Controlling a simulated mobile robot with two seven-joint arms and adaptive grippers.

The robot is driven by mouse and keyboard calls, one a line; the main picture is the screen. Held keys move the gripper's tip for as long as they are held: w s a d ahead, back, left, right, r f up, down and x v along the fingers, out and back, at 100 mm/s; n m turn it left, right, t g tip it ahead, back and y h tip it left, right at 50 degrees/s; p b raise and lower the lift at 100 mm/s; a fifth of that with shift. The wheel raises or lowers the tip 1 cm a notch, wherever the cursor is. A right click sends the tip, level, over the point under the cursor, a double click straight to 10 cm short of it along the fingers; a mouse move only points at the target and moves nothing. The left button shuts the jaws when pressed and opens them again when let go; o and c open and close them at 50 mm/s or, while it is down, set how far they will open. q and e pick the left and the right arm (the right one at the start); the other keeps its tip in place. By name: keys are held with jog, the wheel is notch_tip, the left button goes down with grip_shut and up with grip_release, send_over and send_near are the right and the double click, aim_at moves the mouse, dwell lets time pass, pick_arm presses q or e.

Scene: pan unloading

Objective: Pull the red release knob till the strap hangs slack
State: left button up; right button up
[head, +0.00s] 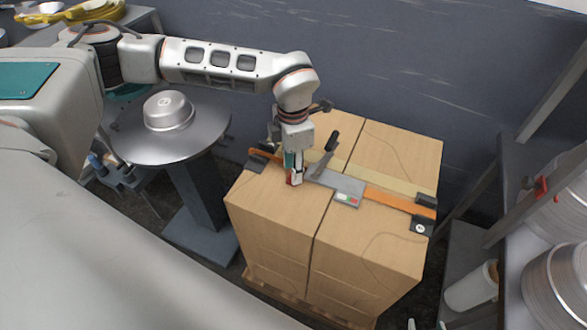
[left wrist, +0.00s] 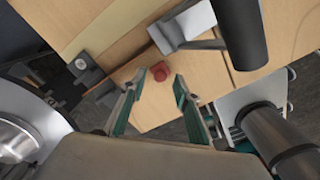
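The red release knob (left wrist: 160,72) shows in the left wrist view, close to the grey metal buckle (left wrist: 184,32). My left gripper (left wrist: 160,80) is open, with one finger to each side of the knob in the picture. No contact is visible. In the head view my left gripper (head: 293,178) points down over the cartons at the left end of the buckle (head: 342,185). A bit of red shows at its tips, mostly hidden. The orange strap (head: 398,203) lies flat across the carton tops and looks taut. My right gripper is not in view.
The strapped cartons (head: 270,210) stand on a pallet. A black lever (head: 331,142) sticks up from the buckle. A round grey table (head: 195,145) with a metal pan (head: 168,110) stands left. A shelf with stacked pans (head: 560,270) is right, and a dark wall (head: 400,80) behind.

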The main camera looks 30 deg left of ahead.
pick_arm(q)
jog(key=shift+f, duration=0.5)
pick_arm(e)
jog(key=shift+w, duration=0.1)
pick_arm(q)
jog(key=shift+c, duration=0.3)
